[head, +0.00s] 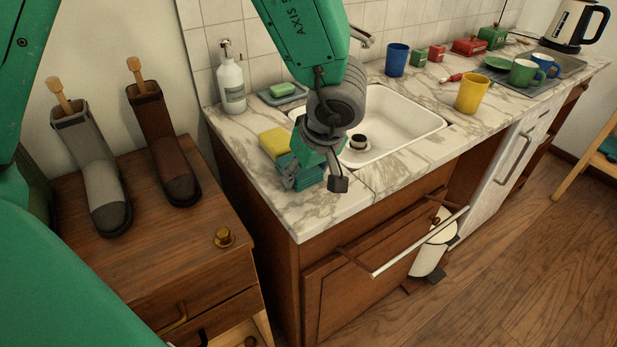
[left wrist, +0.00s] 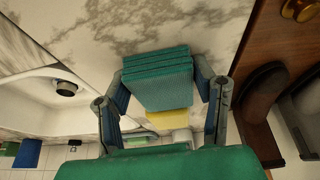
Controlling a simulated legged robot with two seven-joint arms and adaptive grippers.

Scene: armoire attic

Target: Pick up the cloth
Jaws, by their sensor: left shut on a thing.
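The folded teal cloth (head: 309,179) is a small layered stack at the front left part of the marble counter, beside the sink. In the left wrist view the cloth (left wrist: 158,80) sits between the two fingers, its layers showing as stripes. My left gripper (head: 314,182) reaches down from above and is shut on the cloth, one finger on each side. I cannot tell whether the cloth touches the counter. My right gripper is not in view.
A yellow sponge (head: 274,141) lies just behind the cloth. The white sink (head: 400,122) is to the right, and a soap bottle (head: 231,84) and soap dish (head: 283,94) stand behind. A wooden cabinet (head: 140,250) with boots is at left. The counter's front corner is bare.

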